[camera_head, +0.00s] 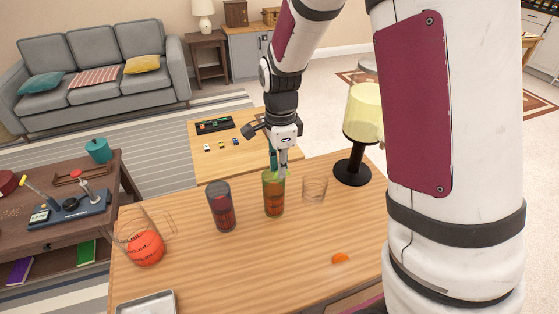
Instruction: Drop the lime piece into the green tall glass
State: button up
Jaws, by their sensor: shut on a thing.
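The green tall glass (274,205) stands upright on the wooden table, with an amber-brown drink in its lower part. My gripper (278,170) points down at the glass's mouth, its fingertips at or just inside the rim. It is shut on the lime piece, which is mostly hidden; only a little light green shows at the fingertips, hard to tell from the green glass. I cannot tell whether the fingers touch the rim.
A dark drink glass (222,206) stands close on the left, an empty short glass (314,189) close on the right. A lamp (353,150) stands at the back right. An orange piece (340,259) and a glass vessel with a red ball (145,247) are nearer. The front middle is clear.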

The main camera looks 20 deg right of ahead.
jog(key=o, duration=0.8)
jog(key=shift+r, duration=0.1)
jog(key=shift+r, duration=5.9)
jog(key=s+r+n+t, duration=0.1)
jog(key=s+r+n, duration=0.1)
jog(key=s+n, duration=0.4)
jog(key=s+r+n+t, duration=0.2)
jog(key=s+n, duration=0.4)
jog(key=s, duration=0.3)
jog(key=s+r+n+t, duration=0.2)
jog(key=s+r+n, duration=0.2)
jog(key=s+n, duration=0.3)
jog(key=shift+s+d+r, duration=0.1)
jog(key=shift+s+r, duration=0.05)
jog(key=shift+r, duration=0.05)
